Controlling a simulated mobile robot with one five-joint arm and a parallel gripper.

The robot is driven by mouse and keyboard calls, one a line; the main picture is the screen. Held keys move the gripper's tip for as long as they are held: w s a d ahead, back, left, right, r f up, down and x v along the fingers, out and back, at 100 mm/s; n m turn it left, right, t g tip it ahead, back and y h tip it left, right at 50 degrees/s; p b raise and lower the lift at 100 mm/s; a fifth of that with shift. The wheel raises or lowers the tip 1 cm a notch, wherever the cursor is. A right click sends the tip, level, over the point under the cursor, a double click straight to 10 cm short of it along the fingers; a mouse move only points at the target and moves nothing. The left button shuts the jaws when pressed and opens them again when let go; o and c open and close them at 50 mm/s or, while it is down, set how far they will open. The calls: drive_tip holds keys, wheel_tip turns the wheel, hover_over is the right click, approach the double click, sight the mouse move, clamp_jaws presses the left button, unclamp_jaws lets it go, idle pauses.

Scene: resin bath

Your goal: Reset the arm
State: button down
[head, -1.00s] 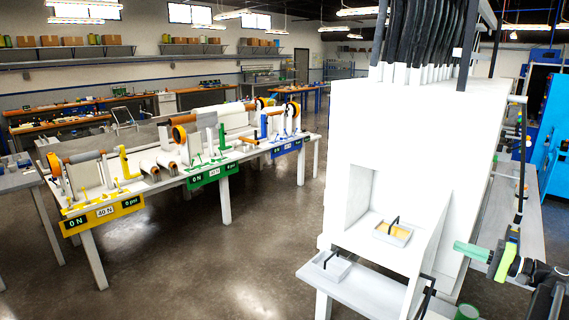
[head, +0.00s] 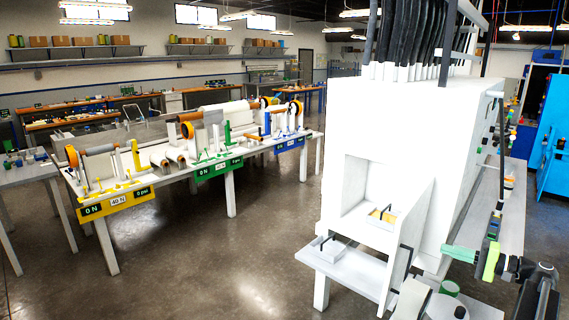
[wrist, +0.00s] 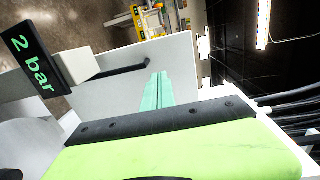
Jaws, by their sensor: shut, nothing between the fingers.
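My gripper (head: 447,255) has pale green fingers and shows at the lower right of the head view. It is shut with nothing between the fingers, which point left toward the side of the big white cabinet (head: 400,120). In the wrist view the gripper (wrist: 160,75) also shows its fingers together, beyond my bright green wrist part. A pale panel lies behind them, and I cannot tell the gap to it. My arm (head: 535,285) reaches in from the right edge of the head view.
A small tray (head: 375,222) with a black handle sits in the cabinet's opening. Another handled tray (head: 325,250) sits on the shelf below. A "2 bar" display (wrist: 33,62) is close by in the wrist view. Open floor (head: 220,265) lies left of the cabinet.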

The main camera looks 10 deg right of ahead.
drive_tip(key=w+a+f+n+g+h, duration=0.15)
drive_tip(key=a+f+g, duration=0.4)
drive_tip(key=a, duration=0.85)
drive_tip(key=w+a+f+n+g+h, duration=0.1)
drive_tip(key=w+a+f+n+g, duration=0.2)
drive_tip(key=a+f, duration=0.9)
drive_tip(key=s+a+f+n+g+h, duration=0.2)
drive_tip(key=s+a+n+h, duration=0.15)
drive_tip(key=a, duration=0.65)
drive_tip(key=s+a+f+n+g+h, duration=0.25)
drive_tip(key=a+h, duration=0.25)
drive_tip(key=a, duration=0.5)
drive_tip(key=s+f+b, duration=0.3)
drive_tip(key=f+b, duration=0.6)
drive_tip(key=b, duration=0.1)
drive_tip(key=shift+f, duration=0.35)
